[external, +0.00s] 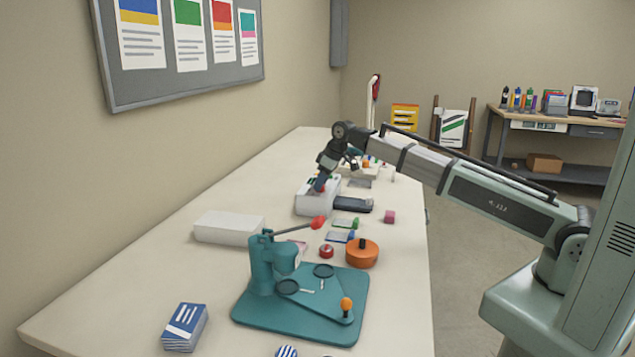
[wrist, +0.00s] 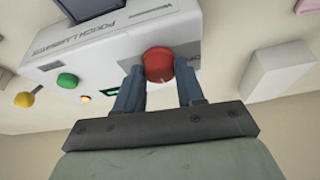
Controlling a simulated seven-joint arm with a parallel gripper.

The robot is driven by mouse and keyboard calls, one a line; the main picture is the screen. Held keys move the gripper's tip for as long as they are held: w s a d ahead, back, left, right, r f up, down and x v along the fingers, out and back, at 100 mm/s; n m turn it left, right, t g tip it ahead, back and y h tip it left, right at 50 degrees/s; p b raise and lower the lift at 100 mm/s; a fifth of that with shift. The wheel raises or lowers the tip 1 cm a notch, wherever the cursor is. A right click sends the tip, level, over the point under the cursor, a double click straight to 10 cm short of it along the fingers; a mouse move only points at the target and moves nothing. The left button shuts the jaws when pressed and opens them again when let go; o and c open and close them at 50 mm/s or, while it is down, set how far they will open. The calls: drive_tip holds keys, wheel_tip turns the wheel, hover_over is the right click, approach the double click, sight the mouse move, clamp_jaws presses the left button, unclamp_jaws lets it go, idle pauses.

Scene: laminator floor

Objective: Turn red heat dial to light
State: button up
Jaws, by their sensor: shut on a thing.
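The white laminator (external: 312,198) stands on the long table, and its lettered top reads upside down in the wrist view (wrist: 90,50). The red heat dial (wrist: 158,63) is on its face, beside printed marks partly covered by a finger. My gripper (wrist: 158,80) is shut on the red dial, with one dark blue finger on each side of it. In the external view my gripper (external: 319,185) is at the laminator's top, and the dial is mostly hidden there. I cannot read which setting the dial points to.
A teal press (external: 275,270), an orange round pot (external: 362,254) and a white box (external: 228,228) stand nearer the camera.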

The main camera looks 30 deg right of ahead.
drive_tip(key=shift+m+h, duration=0.3)
drive_tip(key=shift+m, duration=0.5)
drive_tip(key=o, duration=1)
drive_tip(key=v, duration=1.3)
drive_tip(key=shift+s+r, duration=0.3)
drive_tip(key=shift+s, duration=0.05)
